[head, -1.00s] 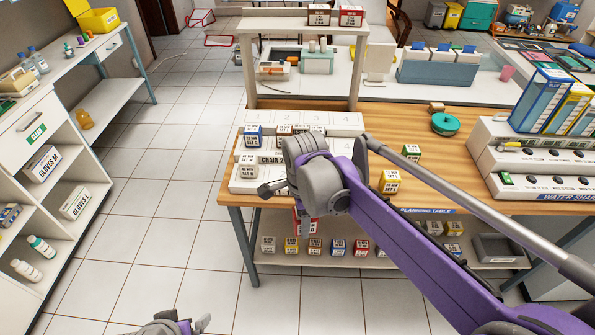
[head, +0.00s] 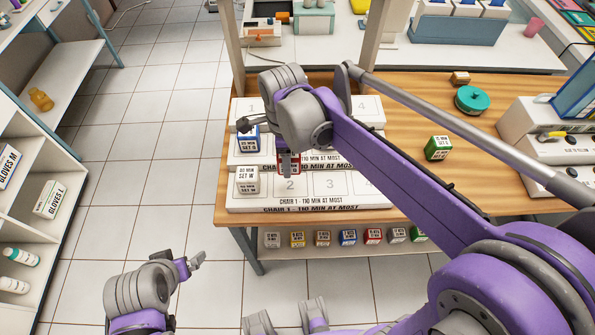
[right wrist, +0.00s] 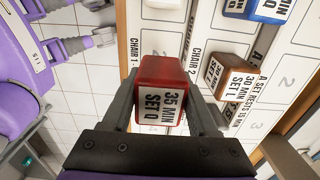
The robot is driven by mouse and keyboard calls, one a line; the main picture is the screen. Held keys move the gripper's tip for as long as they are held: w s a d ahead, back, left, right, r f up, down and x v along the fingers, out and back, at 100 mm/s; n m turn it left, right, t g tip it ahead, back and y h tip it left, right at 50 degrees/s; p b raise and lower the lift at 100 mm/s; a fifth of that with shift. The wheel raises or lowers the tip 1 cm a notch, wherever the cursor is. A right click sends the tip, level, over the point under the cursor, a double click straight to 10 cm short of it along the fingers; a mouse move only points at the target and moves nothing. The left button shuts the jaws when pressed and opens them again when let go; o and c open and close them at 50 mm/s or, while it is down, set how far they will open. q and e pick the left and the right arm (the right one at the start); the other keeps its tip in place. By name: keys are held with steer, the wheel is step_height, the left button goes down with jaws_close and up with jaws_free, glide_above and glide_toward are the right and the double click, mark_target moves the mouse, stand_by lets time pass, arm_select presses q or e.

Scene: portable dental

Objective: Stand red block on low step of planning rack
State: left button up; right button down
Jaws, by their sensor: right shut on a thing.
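The red block (right wrist: 163,92), labelled 35 MIN SET Q, is between the fingers of my right gripper (right wrist: 165,112), which is shut on it. In the head view the red block (head: 289,167) shows below my right wrist, in front of the middle step near slot 2 of the low step. I cannot tell whether it touches the rack. The planning rack's low step (head: 350,184) holds a white block (head: 247,180) in slot 1. My left gripper (head: 192,263) is over the floor at the lower left; whether it is open is unclear.
A blue block (head: 249,140) stands on the middle step; a brown block (right wrist: 237,79) is beside it in the wrist view. A green block (head: 438,148) and teal round item (head: 472,99) are on the table. Several blocks line the shelf below. Low-step slot 3 looks clear.

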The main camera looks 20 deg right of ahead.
glide_above(289, 185)
step_height(289, 185, down, 4)
steer(key=shift+s+f, duration=0.15)
steer(key=shift+f+b, duration=0.3)
steer(key=shift+f, duration=1.75)
steer(key=shift+f, duration=0.25)
steer(key=shift+c, duration=0.9)
jaws_free()
steer(key=shift+r, duration=0.1)
